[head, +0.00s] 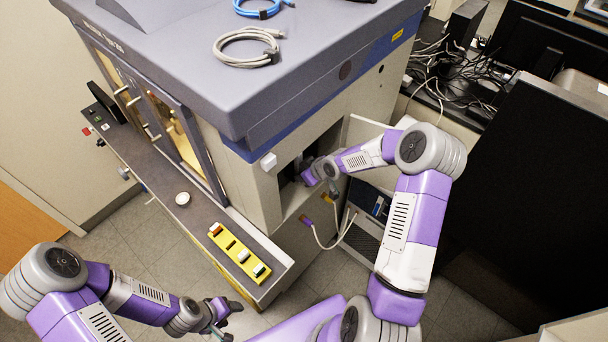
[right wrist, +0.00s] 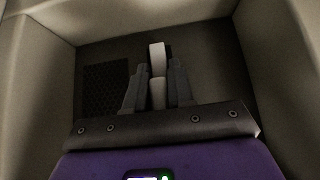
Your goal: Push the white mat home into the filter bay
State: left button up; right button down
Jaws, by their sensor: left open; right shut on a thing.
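The filter bay (head: 286,172) is a dark rectangular opening in the side of the large grey and cream machine. My right arm reaches into it, and its fingers are hidden in the head view. In the right wrist view my right gripper (right wrist: 158,88) is inside the walled bay, shut on a narrow white piece, seen edge-on, that looks like the white mat (right wrist: 157,57). The piece sticks out past the fingertips toward the dark back wall; I cannot tell whether it touches it. My left gripper (head: 224,312) is open and empty, low over the floor.
A dark mesh panel (right wrist: 105,88) is left of the fingers in the bay. A pale open door panel (head: 362,130) stands behind my right arm. A yellow holder (head: 238,252) and a white round dish (head: 183,199) sit on the front ledge. Cables (head: 330,243) hang below the bay.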

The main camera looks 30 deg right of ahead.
jog(key=shift+w+a+r, duration=0.2)
jog(key=shift+w+r, duration=0.1)
jog(key=shift+s, duration=0.1)
jog(key=shift+s+d+f, duration=0.1)
jog(key=shift+s+d, duration=0.2)
jog(key=shift+s, duration=0.1)
jog(key=s, duration=0.1)
jog(key=s+d+p, duration=0.1)
jog(key=s, duration=0.2)
jog(key=shift+d+f, duration=0.1)
jog(key=shift+d, duration=0.2)
jog(key=shift+w, duration=0.1)
dwell(0.3)
jog(key=c, duration=1.7)
grip_release()
grip_shut()
